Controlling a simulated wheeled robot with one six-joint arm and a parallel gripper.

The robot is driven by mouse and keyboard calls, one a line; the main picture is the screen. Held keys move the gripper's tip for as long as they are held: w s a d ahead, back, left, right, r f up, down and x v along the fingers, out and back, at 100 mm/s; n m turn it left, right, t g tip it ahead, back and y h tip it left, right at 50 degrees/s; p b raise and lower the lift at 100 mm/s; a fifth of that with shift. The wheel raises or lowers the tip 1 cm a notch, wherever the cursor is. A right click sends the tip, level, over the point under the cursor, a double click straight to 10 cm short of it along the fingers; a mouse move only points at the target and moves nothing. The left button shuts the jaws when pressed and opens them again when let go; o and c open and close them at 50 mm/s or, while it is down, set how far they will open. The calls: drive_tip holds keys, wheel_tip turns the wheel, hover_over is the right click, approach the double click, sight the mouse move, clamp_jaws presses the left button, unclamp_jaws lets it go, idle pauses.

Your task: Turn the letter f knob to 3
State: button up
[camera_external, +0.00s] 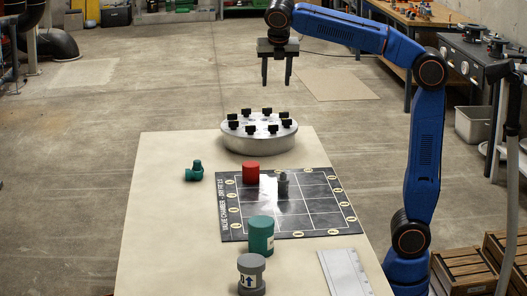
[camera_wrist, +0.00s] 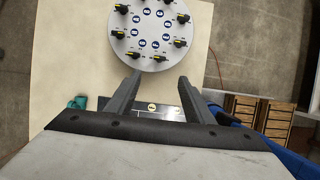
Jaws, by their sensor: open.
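A round silver plate (camera_external: 258,142) with several black knobs in a ring stands at the far end of the table. It also shows in the wrist view (camera_wrist: 150,42), where blue round labels sit inside the ring; the letters are too small to read, so I cannot tell which knob is f or where it points. Yellow marks show on the knobs. My gripper (camera_external: 276,84) is open and empty, pointing down above the plate with a clear gap. In the wrist view my gripper (camera_wrist: 158,80) has its two fingers spread, and the plate lies beyond their tips.
A black grid board (camera_external: 318,210) lies nearer on the table (camera_external: 155,240), with a red cylinder (camera_external: 251,173) and a grey fitting (camera_external: 283,187). A teal fitting (camera_external: 194,172), a green cylinder (camera_external: 260,236) and a grey flanged piece (camera_external: 251,275) stand nearby. The table's left side is mostly clear.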

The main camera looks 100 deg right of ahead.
sight(273, 133)
drive_tip(key=x, duration=1.8)
drive_tip(key=shift+f, duration=0.35)
drive_tip(key=shift+c, duration=0.6)
drive_tip(key=c, duration=0.9)
